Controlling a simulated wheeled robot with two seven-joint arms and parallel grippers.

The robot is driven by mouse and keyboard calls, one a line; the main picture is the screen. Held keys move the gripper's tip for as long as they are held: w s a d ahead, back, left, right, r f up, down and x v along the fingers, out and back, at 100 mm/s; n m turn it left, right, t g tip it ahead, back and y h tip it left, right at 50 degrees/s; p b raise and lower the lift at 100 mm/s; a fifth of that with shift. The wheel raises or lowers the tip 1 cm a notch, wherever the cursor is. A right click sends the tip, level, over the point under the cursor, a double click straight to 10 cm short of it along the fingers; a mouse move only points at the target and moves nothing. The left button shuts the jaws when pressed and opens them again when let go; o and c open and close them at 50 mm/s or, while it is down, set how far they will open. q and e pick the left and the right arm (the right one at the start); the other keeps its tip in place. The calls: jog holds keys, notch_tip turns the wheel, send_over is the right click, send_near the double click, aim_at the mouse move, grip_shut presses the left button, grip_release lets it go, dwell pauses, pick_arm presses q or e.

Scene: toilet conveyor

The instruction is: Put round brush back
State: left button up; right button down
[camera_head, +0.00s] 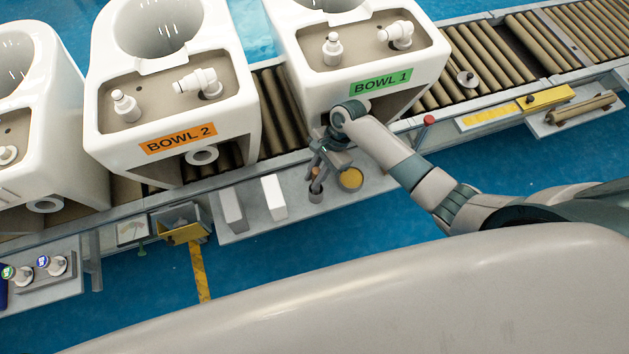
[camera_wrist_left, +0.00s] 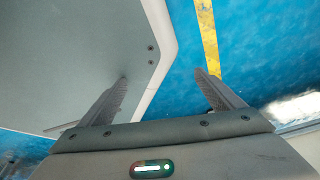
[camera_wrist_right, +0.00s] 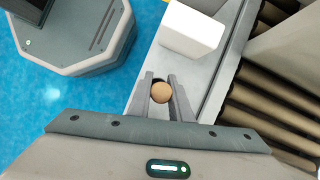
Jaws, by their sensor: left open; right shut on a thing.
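My right gripper (camera_head: 317,172) is above the small shelf in front of BOWL 1. It is shut on the round brush (camera_wrist_right: 161,92), whose round tan handle end shows between the fingertips (camera_wrist_right: 162,88) in the right wrist view. In the head view a brown bit of the brush (camera_head: 316,187) shows under the fingers, at a small grey cup (camera_head: 316,197). I cannot tell how deep the brush sits in the cup. My left gripper (camera_wrist_left: 165,88) is open and empty in the left wrist view, over the floor beside a grey surface. It is outside the head view.
On the shelf (camera_head: 245,226) stand a white block (camera_head: 273,197), a grey block (camera_head: 233,210) and a round yellow-topped dish (camera_head: 350,179). The BOWL 1 toilet (camera_head: 300,85) and BOWL 2 toilet (camera_head: 240,110) stand behind on the roller conveyor (camera_head: 480,60). A red knob (camera_head: 429,120) is to the right.

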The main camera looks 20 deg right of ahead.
jog(key=shift+f, duration=1.65)
jog(key=c, duration=1.6)
grip_release()
jog(key=shift+f, duration=0.15)
jog(key=shift+v, duration=3.9)
